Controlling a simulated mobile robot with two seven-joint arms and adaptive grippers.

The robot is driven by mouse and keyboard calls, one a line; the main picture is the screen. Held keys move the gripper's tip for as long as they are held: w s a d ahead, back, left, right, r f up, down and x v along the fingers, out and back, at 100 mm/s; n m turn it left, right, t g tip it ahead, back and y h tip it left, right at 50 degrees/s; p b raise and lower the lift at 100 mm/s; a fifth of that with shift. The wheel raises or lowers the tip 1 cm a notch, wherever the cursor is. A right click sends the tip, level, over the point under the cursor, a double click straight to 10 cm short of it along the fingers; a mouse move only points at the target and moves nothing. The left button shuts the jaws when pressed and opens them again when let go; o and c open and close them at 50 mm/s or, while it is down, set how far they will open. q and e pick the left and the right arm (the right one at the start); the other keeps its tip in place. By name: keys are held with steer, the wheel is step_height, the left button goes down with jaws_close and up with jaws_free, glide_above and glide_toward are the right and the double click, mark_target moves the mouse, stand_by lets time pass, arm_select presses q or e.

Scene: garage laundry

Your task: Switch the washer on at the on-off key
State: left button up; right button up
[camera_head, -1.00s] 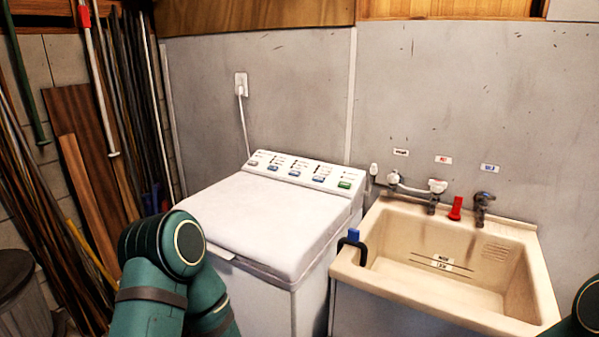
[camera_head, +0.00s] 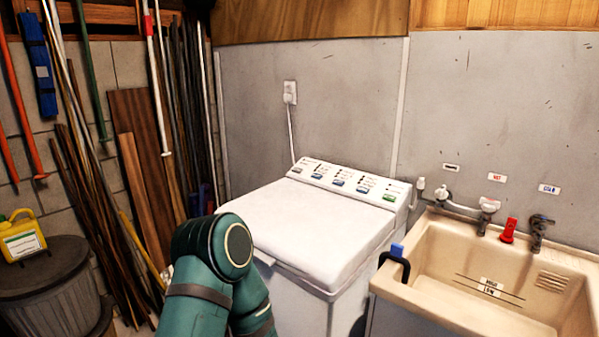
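The white top-loading washer (camera_head: 312,232) stands against the grey wall with its lid shut. Its control panel (camera_head: 350,183) runs along the back edge with a row of several keys. Most keys are grey or blue; a green key (camera_head: 391,197) sits at the panel's right end. The key labels are too small to read. My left arm shows at the washer's front left, bent at a green joint, but its gripper is out of view. My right arm and its gripper are not in view.
A beige sink (camera_head: 480,280) with taps and a red handle (camera_head: 508,230) stands right of the washer. A blue-black hook-like handle (camera_head: 395,262) is on its left rim. Poles and boards (camera_head: 150,150) lean at left, beside a dark bin (camera_head: 50,290) with a yellow jug (camera_head: 22,237) on it.

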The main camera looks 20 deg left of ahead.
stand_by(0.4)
arm_select(q)
jaws_close()
stand_by(0.9)
